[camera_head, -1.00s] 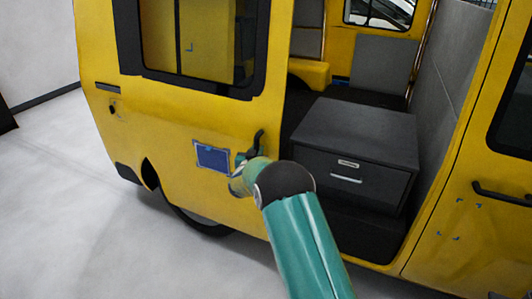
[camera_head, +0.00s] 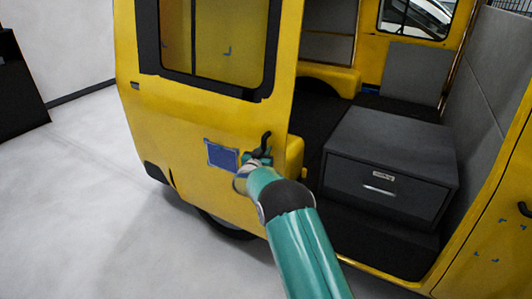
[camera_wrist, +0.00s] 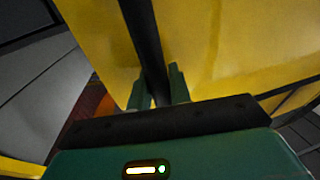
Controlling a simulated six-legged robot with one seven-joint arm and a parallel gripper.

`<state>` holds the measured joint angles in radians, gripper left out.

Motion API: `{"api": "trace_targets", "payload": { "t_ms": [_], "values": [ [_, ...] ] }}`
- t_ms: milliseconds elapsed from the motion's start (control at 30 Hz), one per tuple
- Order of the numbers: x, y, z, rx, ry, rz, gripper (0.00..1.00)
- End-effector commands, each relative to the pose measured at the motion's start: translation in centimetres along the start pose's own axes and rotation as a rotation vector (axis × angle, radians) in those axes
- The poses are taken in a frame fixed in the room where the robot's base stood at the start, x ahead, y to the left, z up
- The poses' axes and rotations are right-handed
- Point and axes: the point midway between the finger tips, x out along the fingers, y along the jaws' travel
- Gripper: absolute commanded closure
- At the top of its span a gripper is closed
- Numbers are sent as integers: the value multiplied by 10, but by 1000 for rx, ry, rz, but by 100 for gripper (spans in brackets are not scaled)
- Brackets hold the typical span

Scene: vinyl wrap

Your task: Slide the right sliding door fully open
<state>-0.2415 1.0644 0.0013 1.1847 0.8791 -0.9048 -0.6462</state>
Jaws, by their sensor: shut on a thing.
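The yellow sliding door (camera_head: 190,117) with a black-framed window is on the left of the van in the head view. It stands to the left of a wide opening. Its black handle (camera_head: 265,141) is near the door's right edge. My gripper (camera_head: 258,158) is at the handle, partly hidden by my wrist. In the wrist view, the dark handle bar (camera_wrist: 143,35) runs down between the two green fingers of my gripper (camera_wrist: 160,90), which are shut on it. The yellow door panel (camera_wrist: 215,45) lies just behind.
A dark grey drawer cabinet (camera_head: 385,165) stands in the opening. A grey partition (camera_head: 487,100) and yellow front door (camera_head: 490,245) are at right. A black object (camera_head: 20,90) stands at far left. Pale floor (camera_head: 90,220) is clear left of the van.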

Motion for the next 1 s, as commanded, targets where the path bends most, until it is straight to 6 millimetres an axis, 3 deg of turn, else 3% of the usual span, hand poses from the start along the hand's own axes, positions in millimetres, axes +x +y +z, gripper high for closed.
{"api": "trace_targets", "payload": {
  "t_ms": [33,300,333,400,767,1000],
  "values": [
    [-7,-13,-1,5,-3,-20,100],
    [-8,-12,-1,5,-4,-18,100],
    [-8,-12,-1,5,-4,-18,74],
    [-7,-11,-1,5,-3,-16,61],
    [-6,-8,0,3,-3,-8,61],
    [-33,-8,-1,2,-3,-9,61]
  ]
}}
